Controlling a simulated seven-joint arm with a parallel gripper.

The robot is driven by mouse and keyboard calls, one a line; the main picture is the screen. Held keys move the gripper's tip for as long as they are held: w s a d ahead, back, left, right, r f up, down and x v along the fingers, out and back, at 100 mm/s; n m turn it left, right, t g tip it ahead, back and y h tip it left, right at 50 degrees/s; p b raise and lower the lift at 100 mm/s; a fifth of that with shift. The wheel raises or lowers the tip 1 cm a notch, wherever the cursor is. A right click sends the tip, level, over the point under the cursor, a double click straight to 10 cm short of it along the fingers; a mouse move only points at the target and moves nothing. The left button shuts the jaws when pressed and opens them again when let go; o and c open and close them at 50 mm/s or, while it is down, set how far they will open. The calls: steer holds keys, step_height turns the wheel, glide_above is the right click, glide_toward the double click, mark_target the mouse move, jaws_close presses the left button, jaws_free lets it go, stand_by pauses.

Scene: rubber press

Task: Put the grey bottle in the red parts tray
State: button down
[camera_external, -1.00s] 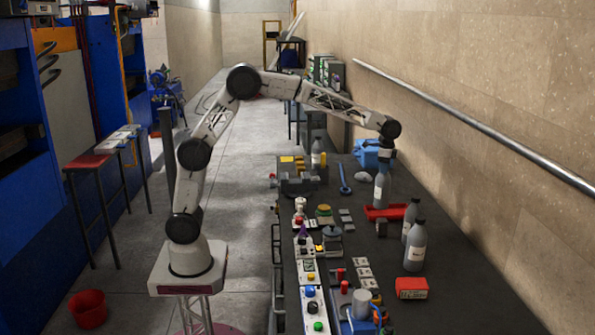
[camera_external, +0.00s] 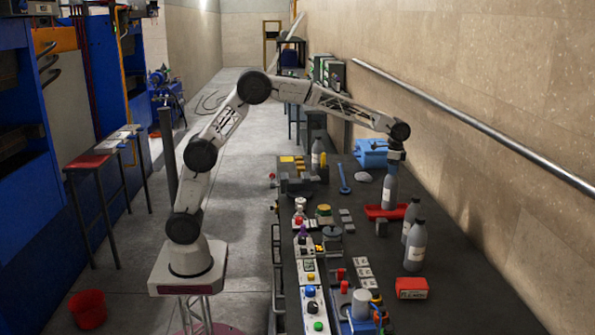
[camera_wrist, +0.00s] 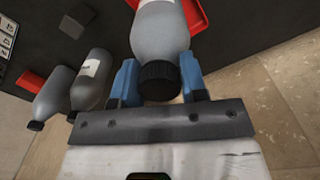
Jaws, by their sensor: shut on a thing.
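My gripper (camera_external: 396,160) is shut on a grey bottle (camera_external: 389,192), holding it upright by the neck. The bottle is over the red parts tray (camera_external: 376,212). I cannot tell whether its base touches the tray. In the wrist view the blue fingers of my gripper (camera_wrist: 158,85) sit on either side of the black cap, with the grey bottle (camera_wrist: 160,33) beyond it. Part of the red tray (camera_wrist: 194,14) shows behind the bottle there.
Two more grey bottles (camera_external: 416,247) stand to the near right of the tray. A red box (camera_external: 412,288) lies nearer. A small dark block (camera_external: 381,228) is just in front of the tray. A blue container (camera_external: 372,153) stands behind, near the wall. Control boxes line the left bench edge.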

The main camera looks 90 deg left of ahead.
steer(key=shift+f, duration=1.5)
steer(key=c, duration=0.6)
jaws_free()
steer(key=shift+c, duration=0.2)
step_height(320, 180, up, 12)
steer(key=shift+r, duration=0.1)
